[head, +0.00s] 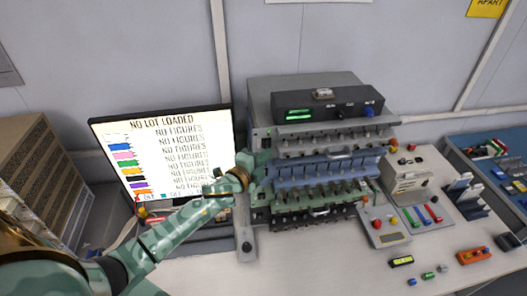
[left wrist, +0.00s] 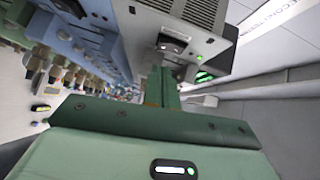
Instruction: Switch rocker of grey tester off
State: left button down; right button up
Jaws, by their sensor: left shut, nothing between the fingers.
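The grey tester (head: 325,139) is the upper unit of a stacked rack, below a black box with a lit green display. In the left wrist view its grey housing (left wrist: 215,48) has vent slots, a small dark fitting (left wrist: 172,46) and a glowing green patch (left wrist: 204,77). I cannot tell for sure which part is the rocker or how it is set. My left gripper (head: 261,164) is at the left front end of the rack, and its shut, empty green fingers (left wrist: 161,88) point toward the grey housing. Contact is unclear. My right gripper is out of view.
Blue (head: 320,172), green and black units lie below the grey one. A monitor (head: 165,150) stands left, behind my left arm. A control panel (head: 400,222) with coloured buttons and a blue tray (head: 483,160) are at right.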

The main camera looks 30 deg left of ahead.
pick_arm(q)
jog(key=shift+w+a+f, duration=0.25)
jog(key=shift+w+a, duration=0.4)
jog(key=shift+a, duration=0.05)
jog(key=shift+w, duration=0.1)
jog(key=shift+d+r, duration=0.1)
jog(key=shift+d, duration=0.05)
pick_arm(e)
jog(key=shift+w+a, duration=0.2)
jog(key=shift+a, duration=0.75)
